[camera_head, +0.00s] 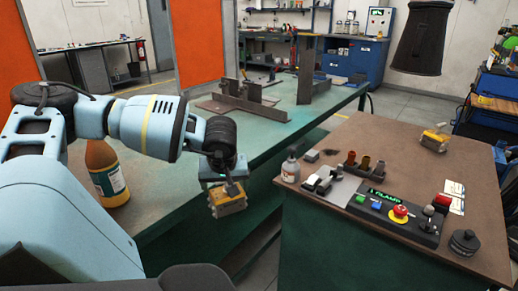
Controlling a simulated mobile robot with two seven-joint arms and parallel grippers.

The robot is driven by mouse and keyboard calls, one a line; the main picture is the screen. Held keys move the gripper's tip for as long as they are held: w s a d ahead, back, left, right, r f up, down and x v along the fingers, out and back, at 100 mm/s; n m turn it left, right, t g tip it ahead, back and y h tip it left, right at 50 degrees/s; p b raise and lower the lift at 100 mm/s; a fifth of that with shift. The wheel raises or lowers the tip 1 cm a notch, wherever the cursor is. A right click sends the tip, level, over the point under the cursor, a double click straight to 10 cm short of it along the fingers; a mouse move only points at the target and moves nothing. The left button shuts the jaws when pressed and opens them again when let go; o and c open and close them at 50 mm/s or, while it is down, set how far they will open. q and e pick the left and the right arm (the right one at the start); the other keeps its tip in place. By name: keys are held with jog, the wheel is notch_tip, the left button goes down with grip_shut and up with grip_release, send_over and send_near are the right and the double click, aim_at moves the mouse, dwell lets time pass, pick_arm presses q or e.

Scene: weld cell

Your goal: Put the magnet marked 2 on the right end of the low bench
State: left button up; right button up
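My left gripper (230,186) points down and is shut on a yellow block-like magnet (228,204). It holds the magnet in the air by the near edge of the green table, left of the brown-topped bench (335,214). A second yellow magnet (434,138) sits on the far right part of that bench top. I cannot read a number on either magnet. My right gripper is not in view.
The bench holds a white bottle (290,169), small cups (364,163), a control panel (396,214) with a red button and a dark round weight (464,242). An orange bottle (106,173) and steel pieces (243,102) stand on the green table (160,200). A dark hood (422,38) hangs above.

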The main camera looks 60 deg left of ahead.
pick_arm(q)
jog(key=w+d+m+t+h, duration=0.1)
jog(key=d+m, duration=0.5)
jog(key=d, duration=1.1)
jog(key=w+d+m+t+h, duration=0.1)
jog(key=w+d+m+h, duration=0.2)
jog(key=d, duration=1.4)
jog(key=w+m, duration=0.1)
jog(key=m, duration=0.2)
jog(key=shift+w+r+m+t, duration=0.2)
jog(key=shift+w+m+t, duration=0.1)
jog(key=shift+w+m, duration=0.1)
jog(key=shift+s, duration=0.1)
